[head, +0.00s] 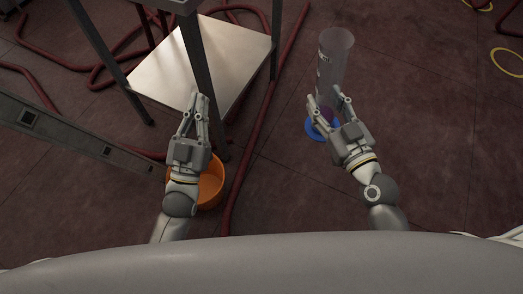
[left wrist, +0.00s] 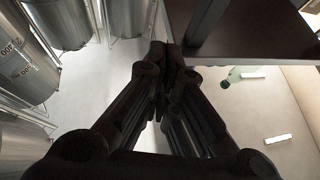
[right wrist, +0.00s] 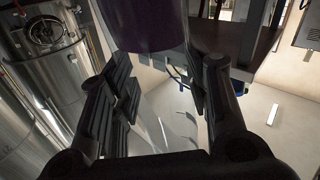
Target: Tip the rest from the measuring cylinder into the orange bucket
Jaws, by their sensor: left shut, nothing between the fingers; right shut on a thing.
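The clear measuring cylinder (head: 334,62) stands roughly upright, its open top toward the top of the head view. My right gripper (head: 325,98) is shut on its lower part. Dark purple shows in the cylinder (right wrist: 148,25) between the fingers in the right wrist view. A blue round thing (head: 313,131) shows at the cylinder's lower end; I cannot tell whether it is the cylinder's foot. The orange bucket (head: 211,187) is on the floor at left, partly hidden by my left gripper (head: 202,98) and arm. My left gripper is shut and empty.
A dark-legged table with a pale lower shelf (head: 212,62) stands behind my left gripper. A grey metal beam (head: 80,140) crosses at left. Red hoses (head: 262,125) lie on the dark floor. The floor right of the cylinder is mostly clear. Steel tanks (left wrist: 28,70) show in the left wrist view.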

